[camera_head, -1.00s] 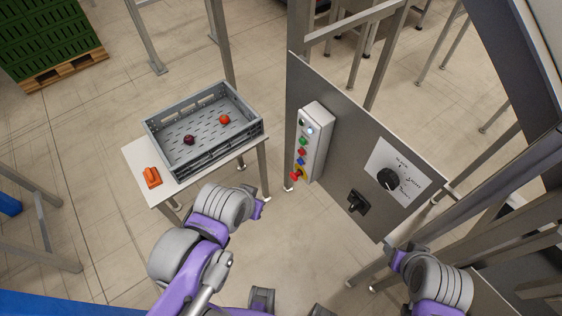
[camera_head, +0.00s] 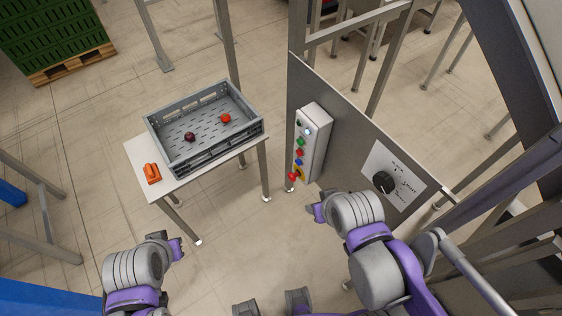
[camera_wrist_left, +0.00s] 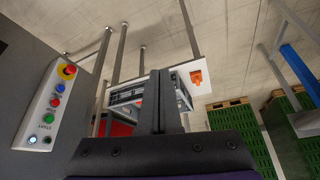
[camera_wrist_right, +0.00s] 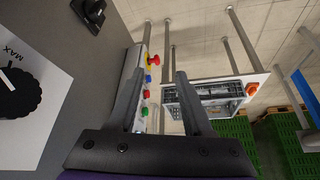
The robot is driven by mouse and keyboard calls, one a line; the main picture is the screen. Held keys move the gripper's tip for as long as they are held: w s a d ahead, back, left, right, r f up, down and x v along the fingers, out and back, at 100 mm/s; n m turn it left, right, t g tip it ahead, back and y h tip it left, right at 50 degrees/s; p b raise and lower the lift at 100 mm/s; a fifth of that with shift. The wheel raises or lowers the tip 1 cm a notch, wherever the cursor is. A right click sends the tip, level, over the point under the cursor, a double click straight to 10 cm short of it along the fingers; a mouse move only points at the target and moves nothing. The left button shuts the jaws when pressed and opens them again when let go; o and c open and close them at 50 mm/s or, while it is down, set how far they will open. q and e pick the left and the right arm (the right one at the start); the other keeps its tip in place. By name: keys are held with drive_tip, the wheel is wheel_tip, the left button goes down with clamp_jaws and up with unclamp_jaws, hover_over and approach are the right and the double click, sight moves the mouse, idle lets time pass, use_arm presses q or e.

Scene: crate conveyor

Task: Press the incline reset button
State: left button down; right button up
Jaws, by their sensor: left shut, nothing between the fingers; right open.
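A grey control box (camera_head: 317,145) with a column of coloured buttons is mounted on the grey panel. It carries a red button (camera_head: 299,153), a blue button (camera_head: 298,163), green and white buttons, and a red knob on yellow (camera_head: 293,176) at the bottom. The left wrist view shows the box (camera_wrist_left: 36,105) and its blue button (camera_wrist_left: 59,88); I cannot tell which button is the incline reset. My right gripper (camera_head: 317,211) is open and empty, below the box and apart from it. My left gripper (camera_head: 179,248) is shut and empty, low left, away from the box.
The panel (camera_head: 342,115) also bears a black dial (camera_head: 384,181); a black switch (camera_wrist_right: 90,12) shows in the right wrist view. A small table (camera_head: 139,156) holds a grey crate (camera_head: 193,165) with two round fruits and an orange object (camera_head: 152,173). Floor between table and panel is free.

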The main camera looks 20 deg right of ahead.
drive_tip(key=o, duration=0.3)
drive_tip(key=shift+s+f, duration=0.1)
drive_tip(key=shift+f, duration=0.1)
drive_tip(key=o, duration=0.5)
drive_tip(key=f+b, duration=0.3)
drive_tip(key=shift+s+f, duration=0.25)
drive_tip(key=shift+s, duration=0.15)
use_arm(q)
drive_tip(key=w+d+f+m+t+h+b, duration=0.2)
drive_tip(key=w+d+f+b, duration=0.4)
drive_tip(key=d, duration=0.6)
drive_tip(key=w+d+f+m+t+h+b, duration=0.3)
drive_tip(key=w+d+f+m+b, duration=0.3)
drive_tip(key=w+d+f, duration=0.4)
drive_tip(key=w+d+m+h, duration=0.1)
drive_tip(key=d, duration=0.2)
drive_tip(key=shift+w+d+h, duration=0.15)
drive_tip(key=shift+w+h, duration=0.25)
use_arm(e)
wheel_tip(320, 180, down, 13)
drive_tip(key=s, duration=0.1)
drive_tip(key=shift+g, duration=0.4)
use_arm(q)
drive_tip(key=shift+d, duration=0.1)
